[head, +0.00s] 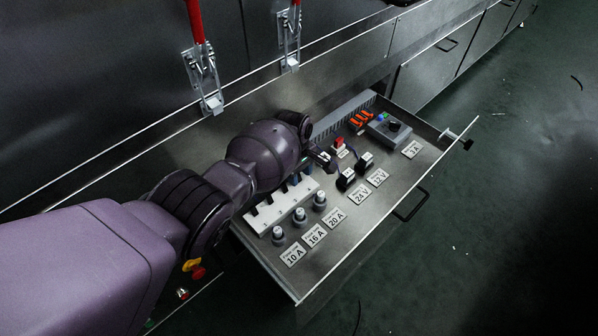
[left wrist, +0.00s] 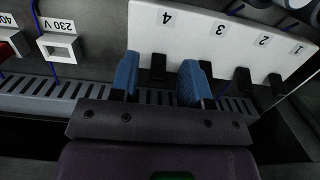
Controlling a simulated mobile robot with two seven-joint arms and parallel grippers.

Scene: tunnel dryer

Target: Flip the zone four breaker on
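The white breaker block (head: 262,222) lies in the open drawer, partly hidden by my left arm in the head view. In the left wrist view the block (left wrist: 200,33) carries upside-down labels 4, 3, 2 and 1, with a black lever below each. The zone four lever (left wrist: 158,68) stands between the two blue fingers of my left gripper (left wrist: 159,80). The gripper is open, with visible gaps on both sides of the lever; the right finger is close to lever three (left wrist: 207,70). In the head view my left gripper (head: 300,178) is mostly hidden. My right gripper is out of view.
The drawer's front edge (head: 360,238) is at the lower right. Fuse holders (head: 299,215), black components (head: 345,179), a red switch (head: 339,142) and a grey box with a knob (head: 389,130) stand near the block. A slotted wire duct (left wrist: 50,100) runs beside it.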

